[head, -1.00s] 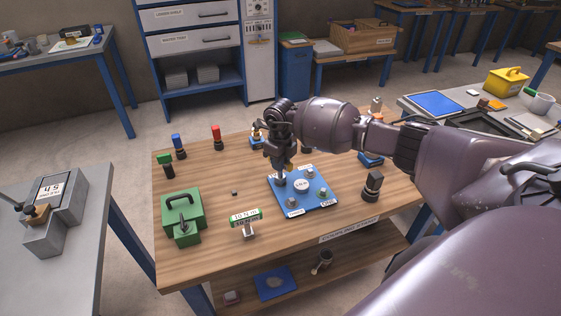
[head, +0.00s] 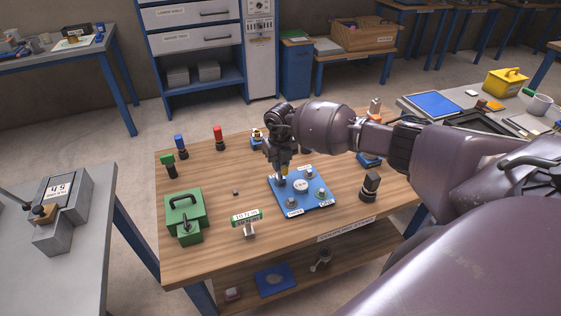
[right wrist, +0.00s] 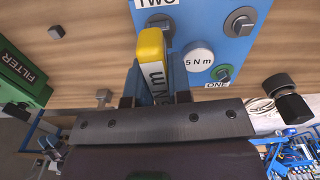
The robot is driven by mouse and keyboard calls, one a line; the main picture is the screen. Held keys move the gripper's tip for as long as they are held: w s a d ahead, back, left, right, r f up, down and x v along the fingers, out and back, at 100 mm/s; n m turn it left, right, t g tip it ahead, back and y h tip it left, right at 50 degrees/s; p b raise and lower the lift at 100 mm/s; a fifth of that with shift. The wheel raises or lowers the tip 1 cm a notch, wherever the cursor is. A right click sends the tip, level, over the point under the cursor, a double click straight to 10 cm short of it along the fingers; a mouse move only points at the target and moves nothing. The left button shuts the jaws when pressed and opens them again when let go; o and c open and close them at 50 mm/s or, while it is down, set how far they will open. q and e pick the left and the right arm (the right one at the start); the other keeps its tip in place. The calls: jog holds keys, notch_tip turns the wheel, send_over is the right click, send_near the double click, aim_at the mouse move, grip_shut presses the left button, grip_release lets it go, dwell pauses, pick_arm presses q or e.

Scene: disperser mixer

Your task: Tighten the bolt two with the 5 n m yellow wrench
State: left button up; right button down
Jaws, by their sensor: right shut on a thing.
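My right gripper (right wrist: 156,98) is shut on the yellow wrench (right wrist: 152,50), whose side label partly reads "N m". In the head view the right gripper (head: 282,166) points down over the back-left corner of the blue plate (head: 315,207). In the right wrist view the wrench's yellow end lies just below the "TWO" label (right wrist: 155,3), beside bolt two (right wrist: 168,31), which it partly hides. I cannot tell whether the wrench is seated on it. Bolt one (right wrist: 222,73) has a green mark. A white disc (right wrist: 198,59) reads "5 N m". My left gripper is out of view.
The green filter box (head: 184,213) is at left. A black cylinder (head: 370,187) stands right of the plate. Red (head: 218,136) and blue (head: 179,144) handled pieces stand at the back left.

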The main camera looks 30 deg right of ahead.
jog(key=shift+s+f, duration=0.1)
jog(key=shift+m+p, duration=1.5)
jog(key=shift+m, duration=1)
jog(key=shift+f+m, duration=0.1)
jog(key=shift+m, duration=0.3)
jog(key=shift+a, duration=0.1)
